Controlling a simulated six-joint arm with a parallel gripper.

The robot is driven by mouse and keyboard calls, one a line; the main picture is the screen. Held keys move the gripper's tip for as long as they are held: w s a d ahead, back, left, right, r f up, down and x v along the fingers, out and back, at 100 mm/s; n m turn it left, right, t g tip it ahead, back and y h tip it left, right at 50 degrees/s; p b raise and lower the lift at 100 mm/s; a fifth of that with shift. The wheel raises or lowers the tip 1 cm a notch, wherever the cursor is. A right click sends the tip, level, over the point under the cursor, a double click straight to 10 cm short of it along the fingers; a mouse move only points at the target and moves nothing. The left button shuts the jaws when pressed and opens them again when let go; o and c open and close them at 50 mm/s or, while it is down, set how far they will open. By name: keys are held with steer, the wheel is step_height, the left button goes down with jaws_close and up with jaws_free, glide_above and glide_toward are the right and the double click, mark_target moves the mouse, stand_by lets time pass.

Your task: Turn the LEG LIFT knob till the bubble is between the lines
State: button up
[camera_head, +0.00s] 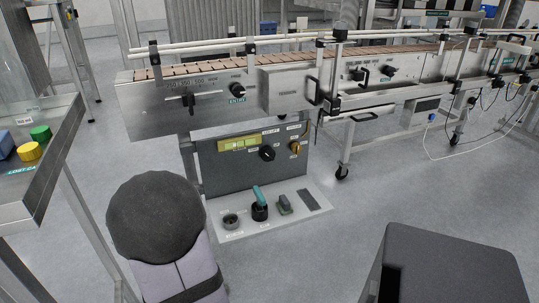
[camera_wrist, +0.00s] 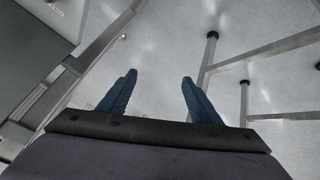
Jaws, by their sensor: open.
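A dark control panel (camera_head: 224,168) stands below the conveyor in the head view. A yellow-green level vial (camera_head: 238,143) is at its upper left; the bubble and lines are too small to tell apart. A round black knob (camera_head: 267,153) with a light pointer mark sits right of the vial, under a small label that looks like LEG LIFT. A yellow knob (camera_head: 295,147) is farther right. My gripper (camera_wrist: 159,77) shows in the wrist view, its two blue fingers apart with nothing between them. It points at bare floor, away from the panel, and cannot be made out in the head view.
A pale base plate (camera_head: 236,236) below the panel bears a teal-handled lever (camera_head: 259,204) and other small fittings. The conveyor (camera_head: 210,88) with rails overhangs the panel. A dark box (camera_head: 450,268) stands at front right. A table with colored buttons (camera_head: 40,133) is at left.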

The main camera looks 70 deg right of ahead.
steer(key=d+r+t+h+p, duration=0.1)
steer(key=d+r+t+h, duration=0.15)
steer(key=d, duration=1.05)
steer(key=n+t+h, duration=0.3)
steer(key=t+h, duration=0.1)
steer(key=h, duration=0.2)
glide_toward(269, 156)
steer(key=w, duration=0.1)
steer(key=shift+d+b+x, duration=0.2)
steer(key=shift+b+x, duration=0.75)
steer(key=shift+x, duration=3.15)
steer(key=shift+s, duration=0.2)
steer(key=shift+c, duration=0.6)
steer(key=c, duration=0.9)
